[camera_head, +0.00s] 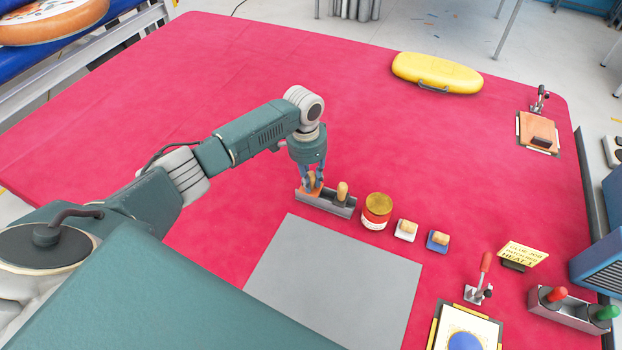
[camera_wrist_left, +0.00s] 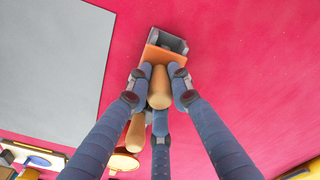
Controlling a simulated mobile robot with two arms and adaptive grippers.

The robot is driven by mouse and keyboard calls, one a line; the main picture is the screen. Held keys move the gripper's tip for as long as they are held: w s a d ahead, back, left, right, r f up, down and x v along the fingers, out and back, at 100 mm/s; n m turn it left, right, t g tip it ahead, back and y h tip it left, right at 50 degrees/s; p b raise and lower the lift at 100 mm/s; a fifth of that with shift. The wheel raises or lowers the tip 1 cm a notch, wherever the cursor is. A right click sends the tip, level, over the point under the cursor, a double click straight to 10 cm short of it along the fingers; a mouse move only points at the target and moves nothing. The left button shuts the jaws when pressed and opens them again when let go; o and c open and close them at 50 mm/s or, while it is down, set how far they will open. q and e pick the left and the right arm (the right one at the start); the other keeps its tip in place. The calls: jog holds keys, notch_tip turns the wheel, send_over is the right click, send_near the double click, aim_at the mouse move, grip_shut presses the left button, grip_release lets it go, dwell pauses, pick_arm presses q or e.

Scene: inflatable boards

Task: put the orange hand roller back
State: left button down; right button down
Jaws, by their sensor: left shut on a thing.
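My left gripper (camera_head: 312,183) is shut on the orange hand roller (camera_head: 309,180) at the left end of a grey holder (camera_head: 325,203). In the left wrist view the fingers (camera_wrist_left: 160,78) close around the roller's wooden handle (camera_wrist_left: 159,92), and its orange part (camera_wrist_left: 163,56) is over the holder (camera_wrist_left: 170,39). I cannot tell whether the roller rests fully in the holder or is slightly above it. A second wooden-handled tool (camera_head: 342,191) stands in the holder's right part. My right gripper is not in view.
A red-and-yellow tin (camera_head: 377,210) and two small wooden-knobbed blocks, one white (camera_head: 405,230) and one blue (camera_head: 437,241), stand right of the holder. A grey sheet (camera_head: 335,285) lies in front. A yellow case (camera_head: 437,72) lies far back. The red table behind the holder is clear.

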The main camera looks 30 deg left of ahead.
aim_at(312, 174)
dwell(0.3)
pick_arm(q)
jog(key=c, duration=1)
grip_release()
jog(key=shift+r, duration=0.1)
jog(key=shift+r+p, duration=2.9)
jog(key=shift+p, duration=0.35)
jog(key=shift+f, duration=0.1)
